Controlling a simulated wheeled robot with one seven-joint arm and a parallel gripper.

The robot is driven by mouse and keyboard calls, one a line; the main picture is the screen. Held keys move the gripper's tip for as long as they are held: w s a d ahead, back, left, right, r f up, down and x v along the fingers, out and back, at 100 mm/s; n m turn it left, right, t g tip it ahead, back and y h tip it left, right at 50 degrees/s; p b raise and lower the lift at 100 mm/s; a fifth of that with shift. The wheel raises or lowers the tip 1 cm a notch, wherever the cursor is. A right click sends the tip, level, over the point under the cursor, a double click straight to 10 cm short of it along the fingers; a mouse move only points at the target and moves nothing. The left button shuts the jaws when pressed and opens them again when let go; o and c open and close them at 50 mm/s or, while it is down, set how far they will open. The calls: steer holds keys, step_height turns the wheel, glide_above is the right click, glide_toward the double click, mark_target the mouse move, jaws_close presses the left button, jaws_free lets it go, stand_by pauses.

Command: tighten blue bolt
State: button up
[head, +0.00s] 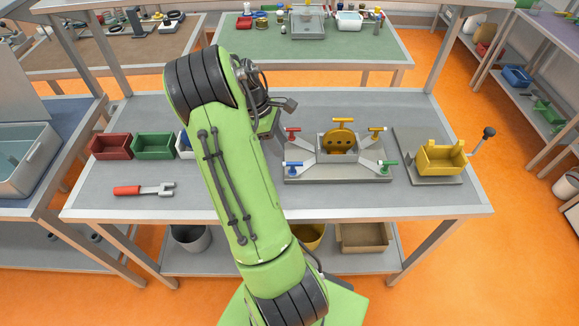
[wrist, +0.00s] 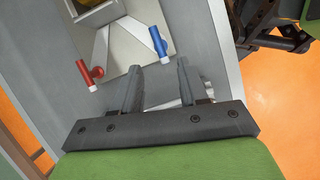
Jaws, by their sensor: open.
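The blue bolt (head: 293,167) sits at the front left corner of the grey fixture plate (head: 340,174). It has a blue crossbar handle and a white tip. In the wrist view the blue bolt (wrist: 158,42) lies just beyond the fingertips, roughly in line with the gap between them. My gripper (wrist: 158,68) is open, with nothing between its fingers, and apart from the bolt. The red bolt (wrist: 84,70) is left of it in the wrist view. In the head view my green arm hides most of the gripper.
Other bolts are red (head: 292,131), yellow (head: 376,130) and green (head: 386,165), around a yellow round part (head: 339,140). A yellow bin (head: 441,158) stands right; red (head: 111,147) and green bins (head: 154,146) stand left. A red-handled wrench (head: 143,189) lies front left.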

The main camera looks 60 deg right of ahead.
mark_target(293, 163)
steer(key=b+x, duration=0.1)
steer(key=x, duration=0.9)
steer(key=shift+f, duration=0.2)
jaws_close()
